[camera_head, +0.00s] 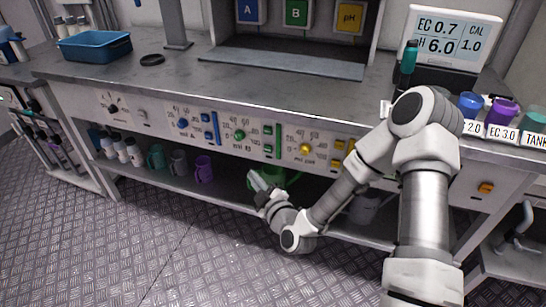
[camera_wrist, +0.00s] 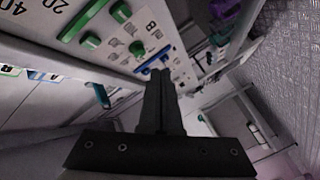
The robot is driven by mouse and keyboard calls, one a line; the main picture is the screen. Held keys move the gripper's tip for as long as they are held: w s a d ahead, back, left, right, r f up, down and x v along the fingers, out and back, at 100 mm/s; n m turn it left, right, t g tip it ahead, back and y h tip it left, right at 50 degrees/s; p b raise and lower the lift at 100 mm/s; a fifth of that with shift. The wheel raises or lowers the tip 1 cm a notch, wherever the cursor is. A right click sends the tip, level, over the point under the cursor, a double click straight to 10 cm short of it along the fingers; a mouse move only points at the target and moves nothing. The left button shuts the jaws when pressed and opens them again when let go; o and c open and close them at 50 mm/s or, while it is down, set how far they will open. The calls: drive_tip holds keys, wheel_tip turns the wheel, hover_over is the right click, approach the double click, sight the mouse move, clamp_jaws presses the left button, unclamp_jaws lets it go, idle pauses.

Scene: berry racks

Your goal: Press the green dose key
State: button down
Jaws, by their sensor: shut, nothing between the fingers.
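The front panel of the bench has a green section with a round green knob (camera_head: 239,135), two small green keys, one upper (camera_head: 267,130) and one lower (camera_head: 267,149), and a tall green bar (camera_head: 277,140) beside them. Their labels are too small to read in the head view. My gripper (camera_head: 256,179) is below these keys, in front of the lower shelf, apart from the panel.
A blue section with a blue bar (camera_head: 216,128) lies left of the green one, and a yellow knob (camera_head: 305,149) with yellow keys lies right. Mugs, such as a purple one (camera_head: 204,168), stand on the lower shelf. The floor (camera_head: 150,240) in front is clear.

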sight(268, 149)
drive_tip(key=shift+s+d+f, duration=0.1)
drive_tip(key=shift+d, duration=0.05)
idle(0.3)
drive_tip(key=shift+w+d, duration=0.5)
drive_tip(key=shift+w, duration=0.9)
drive_tip(key=shift+w+d, duration=0.5)
drive_tip(key=shift+w, duration=0.85)
drive_tip(key=shift+w+d, duration=0.5)
drive_tip(key=shift+w, duration=0.9)
drive_tip(key=shift+w, duration=0.1)
drive_tip(key=shift+w+d, duration=0.15)
drive_tip(key=shift+w, duration=0.15)
drive_tip(key=shift+w+d+b, duration=0.15)
drive_tip(key=shift+w+b, duration=0.25)
drive_tip(key=shift+b, duration=0.1)
drive_tip(key=shift+s+a, duration=0.3)
drive_tip(key=shift+s, duration=0.5)
